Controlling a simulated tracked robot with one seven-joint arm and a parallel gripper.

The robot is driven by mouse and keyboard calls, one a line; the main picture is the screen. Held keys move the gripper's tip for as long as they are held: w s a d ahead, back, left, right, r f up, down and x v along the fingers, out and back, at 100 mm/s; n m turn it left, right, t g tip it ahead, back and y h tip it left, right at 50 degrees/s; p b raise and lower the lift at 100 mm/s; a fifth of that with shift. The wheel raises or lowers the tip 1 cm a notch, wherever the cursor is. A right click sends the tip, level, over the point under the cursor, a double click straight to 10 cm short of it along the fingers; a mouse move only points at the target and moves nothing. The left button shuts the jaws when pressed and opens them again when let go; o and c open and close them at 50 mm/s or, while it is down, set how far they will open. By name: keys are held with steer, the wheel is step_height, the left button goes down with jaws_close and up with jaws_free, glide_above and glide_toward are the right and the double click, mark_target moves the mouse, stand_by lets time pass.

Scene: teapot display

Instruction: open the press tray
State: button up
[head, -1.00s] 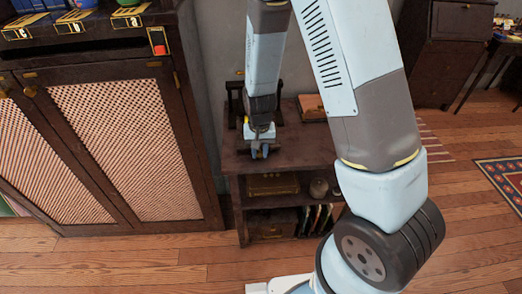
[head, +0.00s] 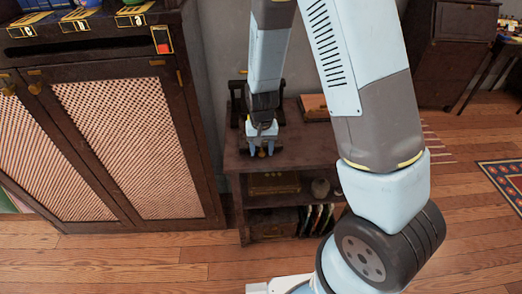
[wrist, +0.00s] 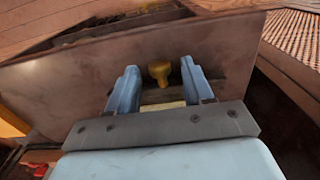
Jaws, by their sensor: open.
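My gripper (head: 262,151) points down over the top of a small dark wooden shelf stand. In the wrist view my gripper (wrist: 160,78) is open, one pale blue finger on each side of a brass knob (wrist: 159,70). The knob is between the fingers, with gaps visible on both sides; I cannot tell its depth relative to the fingertips. A pale yellowish strip shows between the fingers below the knob. The tray itself is not clearly distinguishable. A dark upright frame (head: 237,100), possibly the press, stands behind my gripper and is partly hidden by it.
The shelf stand (head: 300,150) has a brass-coloured box (head: 273,184) and a small jar (head: 320,188) on its middle shelf. A large cabinet (head: 125,140) with lattice doors stands close on the left. Wooden floor lies open in front.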

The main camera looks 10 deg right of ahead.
step_height(320, 180, up, 13)
stand_by(0.5)
steer(key=shift+f, duration=0.1)
stand_by(0.3)
steer(key=s+d+r+t+y, duration=0.1)
steer(key=s+d+r, duration=0.2)
steer(key=d+r, duration=0.35)
steer(key=s+d+r+t, duration=0.1)
steer(key=s+d+r, duration=0.15)
steer(key=r, duration=0.65)
steer(key=s+d+r+t, duration=0.1)
steer(key=s+d+r, duration=0.3)
steer(key=s, duration=0.2)
steer(key=s+d+r+t+h, duration=0.1)
steer(key=s+d+r+t, duration=0.1)
steer(key=s+r, duration=0.3)
steer(key=shift+s+d+r+t, duration=0.2)
steer(key=shift+s+d+t, duration=0.1)
steer(key=shift+s+d, duration=0.65)
